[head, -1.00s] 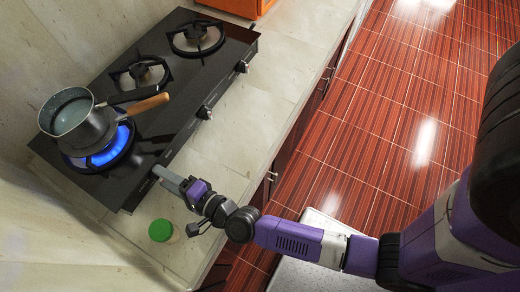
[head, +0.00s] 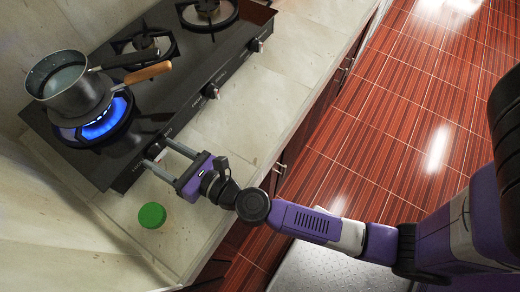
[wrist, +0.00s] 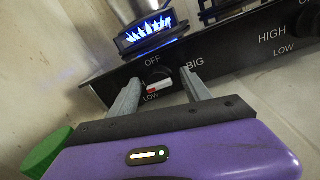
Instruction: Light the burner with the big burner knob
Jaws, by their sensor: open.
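The big burner knob (wrist: 160,78) is on the stove's front panel, beside the printed words OFF, BIG and LOW. Its red and white pointer lies nearly level in the wrist view. My gripper (wrist: 160,85) is open, with one finger on each side of the knob; I cannot tell whether they touch it. In the head view my gripper (head: 159,152) reaches the near end of the panel and partly hides the knob. The big burner (head: 100,128) has a ring of blue flame, which also shows in the wrist view (wrist: 146,35). A pot stands above the flame.
Pots (head: 72,80) with a dark and a wooden handle sit over the big burner. Two other burners (head: 143,47) show no flame. A green-lidded jar (head: 152,215) stands on the counter near my gripper. The counter right of the stove (head: 262,95) is clear.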

